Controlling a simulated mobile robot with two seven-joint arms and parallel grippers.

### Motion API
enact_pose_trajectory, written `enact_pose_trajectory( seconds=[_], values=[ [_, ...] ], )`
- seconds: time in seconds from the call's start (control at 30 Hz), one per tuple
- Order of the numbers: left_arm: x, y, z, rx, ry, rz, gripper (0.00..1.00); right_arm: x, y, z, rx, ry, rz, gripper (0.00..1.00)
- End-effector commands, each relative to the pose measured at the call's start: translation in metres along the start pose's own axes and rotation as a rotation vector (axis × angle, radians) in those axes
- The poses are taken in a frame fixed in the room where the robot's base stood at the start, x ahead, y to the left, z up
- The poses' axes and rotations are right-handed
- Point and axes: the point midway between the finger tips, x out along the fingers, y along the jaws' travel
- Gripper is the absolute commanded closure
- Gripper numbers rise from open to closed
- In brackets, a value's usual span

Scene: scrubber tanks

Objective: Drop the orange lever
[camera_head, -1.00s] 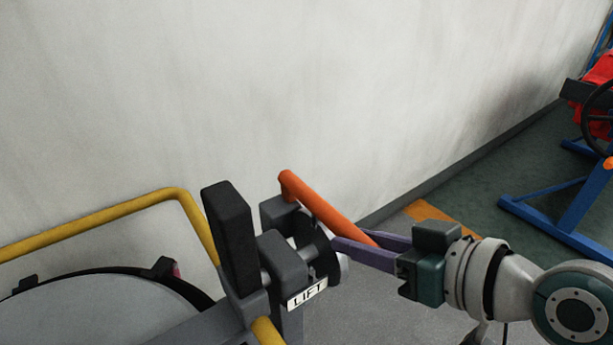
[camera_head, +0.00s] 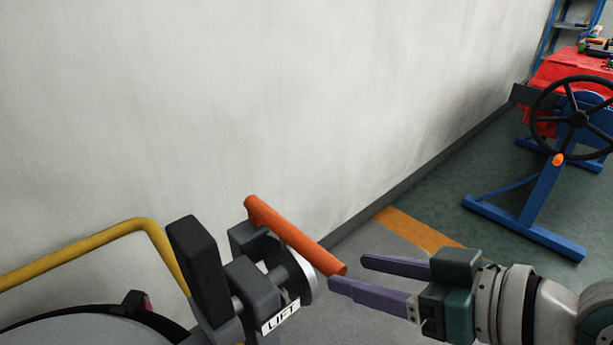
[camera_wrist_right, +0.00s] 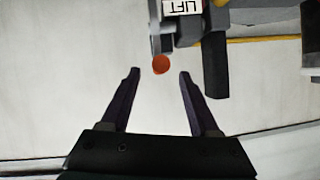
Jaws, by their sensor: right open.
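The orange lever (camera_head: 294,236) is a round bar on the dark grey mechanism with the LIFT label (camera_head: 280,316). In the head view it slants down to the right, and its free end points toward my right gripper (camera_head: 346,272). The right gripper has two purple fingers, is open and empty, and sits just right of the lever's end. In the right wrist view the lever's round orange end (camera_wrist_right: 160,64) shows ahead of and between the open fingertips (camera_wrist_right: 159,72), apart from both. My left gripper is not in view.
A black upright block (camera_head: 199,268) stands left of the lever. A yellow rail (camera_head: 85,246) and a round tank lid (camera_head: 75,332) are at lower left. A pale wall (camera_head: 250,100) is behind. A blue stand with a black handwheel (camera_head: 577,119) is at right.

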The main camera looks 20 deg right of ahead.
Motion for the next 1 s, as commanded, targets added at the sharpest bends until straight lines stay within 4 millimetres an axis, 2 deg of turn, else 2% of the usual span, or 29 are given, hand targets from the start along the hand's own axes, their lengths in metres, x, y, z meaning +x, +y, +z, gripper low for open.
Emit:
enact_pose_trajectory(
  seconds=[0.03, 0.1, 0.23, 0.8, 0.87, 0.97, 1.0],
  values=[
    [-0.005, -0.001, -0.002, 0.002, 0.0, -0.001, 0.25, -0.012, 0.0, -0.001, -0.002, -0.005, 0.0, 0.38],
    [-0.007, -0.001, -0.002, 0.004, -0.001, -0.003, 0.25, -0.023, -0.001, -0.001, -0.002, -0.004, -0.001, 0.38],
    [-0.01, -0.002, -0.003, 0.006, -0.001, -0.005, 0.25, -0.035, 0.0, 0.0, -0.001, -0.002, 0.0, 0.38],
    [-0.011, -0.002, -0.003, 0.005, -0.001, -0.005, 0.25, -0.04, -0.001, -0.001, -0.001, -0.002, -0.001, 0.38],
    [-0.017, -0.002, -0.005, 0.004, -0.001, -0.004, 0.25, -0.042, -0.007, -0.006, -0.004, -0.013, -0.009, 0.38],
    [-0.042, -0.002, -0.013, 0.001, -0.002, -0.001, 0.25, -0.053, -0.033, -0.022, -0.017, -0.075, -0.04, 0.38],
    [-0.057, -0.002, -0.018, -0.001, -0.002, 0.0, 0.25, -0.06, -0.047, -0.031, -0.03, -0.116, -0.054, 0.38]
  ],
)
